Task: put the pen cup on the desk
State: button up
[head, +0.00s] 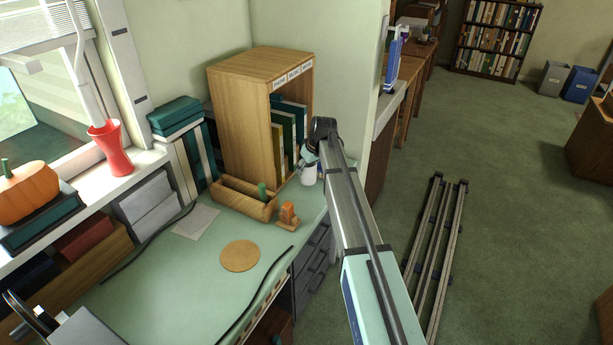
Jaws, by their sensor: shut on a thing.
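The desk (190,265) has a pale green top and stands along the window wall. My arm reaches up from the bottom and bends at a dark joint near the desk's right end. A small whitish part shows just left of that bend; I cannot tell whether it is my wrist or a separate thing. My gripper is not clearly visible and seems hidden behind the arm. No pen cup can be made out with certainty. A green cylinder (262,192) stands at the long wooden tray (232,201).
A small orange object on a wooden base (288,216) stands near the right edge. A round cork-coloured mat (240,256) and a paper sheet (196,221) lie on the desk. A wooden cabinet (236,115) with binders stands behind. The desk's front middle is mostly clear.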

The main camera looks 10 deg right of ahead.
aim_at(306, 176)
jog(key=shift+f+p, duration=0.35)
jog(key=shift+f, duration=1.9)
jog(key=shift+f, duration=0.2)
jog(key=o, duration=1.1)
jog(key=shift+r, duration=0.1)
jog(key=shift+r, duration=0.2)
jog(key=b+v, duration=0.2)
jog(key=v, duration=0.9)
jog(key=shift+s+r, duration=0.2)
jog(key=shift+r, duration=0.2)
